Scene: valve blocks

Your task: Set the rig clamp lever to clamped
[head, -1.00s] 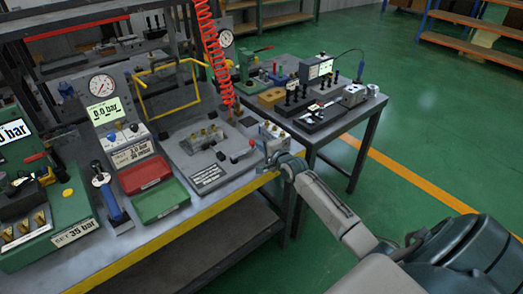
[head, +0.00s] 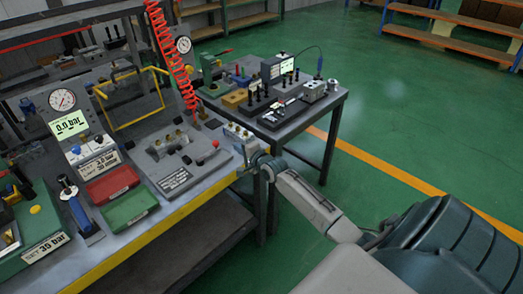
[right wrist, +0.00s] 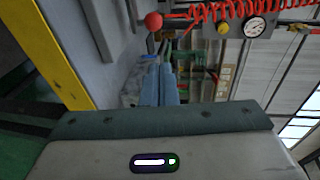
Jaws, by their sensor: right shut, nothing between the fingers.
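The rig clamp lever, a short arm with a red ball knob (head: 215,143), sits at the right side of the grey rig plate (head: 178,181) on the bench. The knob also shows in the right wrist view (right wrist: 153,20), at the top. My right gripper (head: 247,166) is at the bench's front right corner, to the right of the lever and apart from it. In the right wrist view its blue fingers (right wrist: 160,84) are together with nothing between them. My left gripper is not in view. The lever's exact setting is too small to read.
A silver valve block (head: 238,131) stands close behind my right gripper. A red coiled hose (head: 172,55) hangs over the rig. Red (head: 112,183) and green (head: 130,207) trays lie left of it. A second table (head: 318,113) stands behind right. Green floor is open to the right.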

